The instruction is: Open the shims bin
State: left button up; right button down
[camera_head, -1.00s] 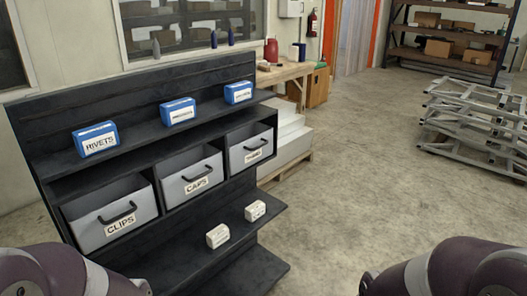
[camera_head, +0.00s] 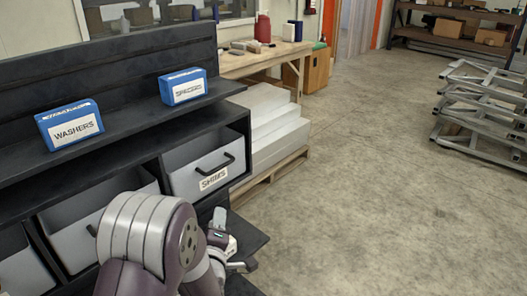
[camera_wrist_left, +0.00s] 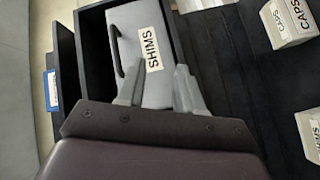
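The shims bin (camera_head: 205,172) is a grey bin with a black handle (camera_head: 216,163) and a SHIMS label, in the right end compartment of the dark rack. It sits within its compartment in the head view. In the left wrist view, the bin's front (camera_wrist_left: 145,45) and handle (camera_wrist_left: 116,50) lie ahead of my left gripper (camera_wrist_left: 158,85). Its two fingers are apart, with nothing held between them. In the head view my left gripper (camera_head: 233,242) is low in front of the rack, below the bin and off the handle. My right gripper is out of view.
Blue boxes labelled WASHERS (camera_head: 70,125) and SPACERS (camera_head: 183,86) stand on the upper shelf. White boxes (camera_wrist_left: 290,20) lie on the lower shelf. A pallet with white slabs (camera_head: 275,125) stands beside the rack. The floor (camera_head: 350,190) at right is open.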

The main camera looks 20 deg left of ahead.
aim_at(219, 169)
pick_arm(q)
notch_tip(219, 169, up, 6)
jog(key=w+n+t+y, duration=0.1)
jog(key=n+t, duration=0.2)
jog(key=x, duration=0.8)
jog(key=f+p+x, duration=0.1)
jog(key=x, duration=0.3)
jog(key=shift+w+a, duration=0.1)
jog(key=shift+a, duration=0.15)
grip_shut()
